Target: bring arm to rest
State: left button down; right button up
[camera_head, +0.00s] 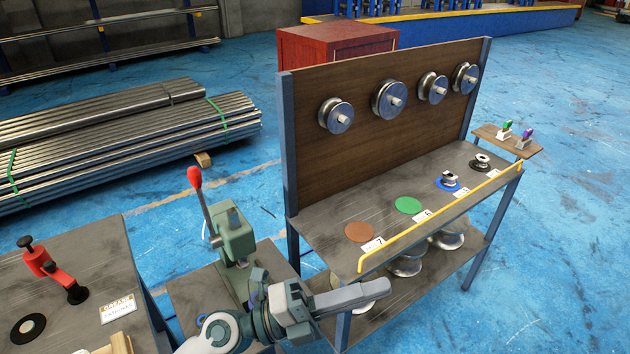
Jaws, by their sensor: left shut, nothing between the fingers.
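My left arm comes up from the bottom edge, and its gripper (380,288) points right, in front of the near leg of the workbench (330,222). The gripper's grey fingers are together and hold nothing. They overlap the bench's lower shelf in the picture; I cannot tell how far apart they are. A green lever machine (235,238) with a red knob (195,177) stands just behind the arm, which hides part of its stand. My right gripper is not in view.
The bench carries round brown (359,232), green (408,205) and blue pads, with a yellow rail (430,228) along its front edge. Several metal wheels hang on the back panel. Blue floor is open at right.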

pick_arm(q)
jog(key=w+a+n+t+y, duration=0.55)
jog(key=a+n+t, duration=0.3)
jog(key=n, duration=0.25)
jog(key=w+a+n+t+y, duration=0.4)
jog(key=a+n+t+y, duration=0.4)
jog(key=n, duration=0.3)
jog(key=s+a+f+n+g+y, duration=0.3)
jog(key=a+f+n+g+y, duration=0.35)
jog(key=a+f, duration=0.75)
jog(key=s+f+n+g, duration=0.2)
jog(key=s+f+g, duration=0.3)
jog(key=s+f, duration=0.55)
jog(key=s+f+n+g, duration=0.2)
jog(key=s+f+g, duration=0.35)
jog(key=s, duration=0.75)
notch_tip(320, 180, down, 35)
jog(key=s+b, duration=0.2)
jog(key=b, duration=0.3)
jog(key=s+a+f+g+b, duration=0.1)
jog(key=s+a+f+b, duration=0.2)
jog(key=s+f, duration=1.4)
notch_tip(320, 180, down, 4)
jog(key=shift+s+a+f+g+y, duration=0.1)
jog(key=shift+s+a+g+y, duration=0.2)
jog(key=shift+g+y, duration=0.1)
